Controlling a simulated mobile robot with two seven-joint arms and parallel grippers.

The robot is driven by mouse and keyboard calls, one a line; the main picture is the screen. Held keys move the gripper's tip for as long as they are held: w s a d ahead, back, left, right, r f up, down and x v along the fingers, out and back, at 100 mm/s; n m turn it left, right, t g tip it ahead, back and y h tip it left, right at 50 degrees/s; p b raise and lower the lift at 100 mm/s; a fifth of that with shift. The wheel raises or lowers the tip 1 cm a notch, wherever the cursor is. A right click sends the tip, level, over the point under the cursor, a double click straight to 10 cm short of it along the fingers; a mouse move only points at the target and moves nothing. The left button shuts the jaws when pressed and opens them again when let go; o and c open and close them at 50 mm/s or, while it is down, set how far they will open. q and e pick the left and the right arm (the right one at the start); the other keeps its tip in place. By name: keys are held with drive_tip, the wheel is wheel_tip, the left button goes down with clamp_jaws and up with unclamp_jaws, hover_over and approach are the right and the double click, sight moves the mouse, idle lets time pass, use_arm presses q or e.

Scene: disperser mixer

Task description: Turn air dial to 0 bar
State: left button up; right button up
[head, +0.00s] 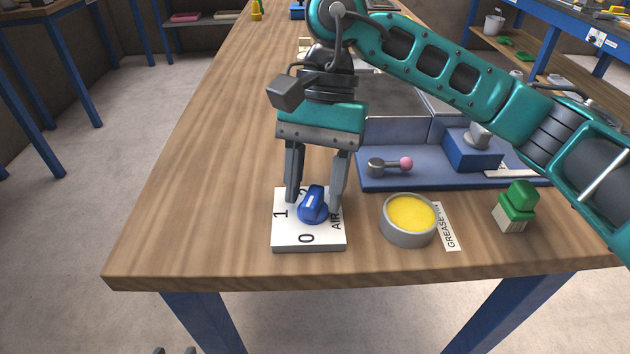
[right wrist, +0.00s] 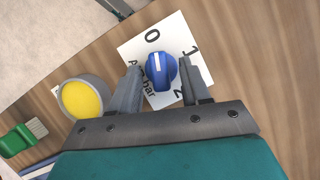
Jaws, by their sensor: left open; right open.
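The air dial is a blue knob (head: 313,206) on a white square plate (head: 288,232) near the table's front edge, marked 0, 1, 2 and AIR bar. In the right wrist view the knob (right wrist: 162,75) has a white mark that points up toward the 0. My right gripper (head: 315,200) reaches down over the plate, open, with one finger on each side of the knob. In the right wrist view the fingers (right wrist: 161,72) stand close beside the knob; I cannot tell whether they touch it.
A round grey tin of yellow grease (head: 410,217) stands right of the plate, with a GREASE label (head: 447,228) beside it. A green-handled brush (head: 517,205) stands further right. A blue base (head: 370,181) with a pink-knobbed lever (head: 405,163) lies behind. The table left of the plate is clear.

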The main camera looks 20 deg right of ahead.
drive_tip(key=p+v, duration=0.2)
drive_tip(key=v, duration=1.1)
drive_tip(key=shift+p, duration=0.3)
drive_tip(key=shift+s, duration=0.1)
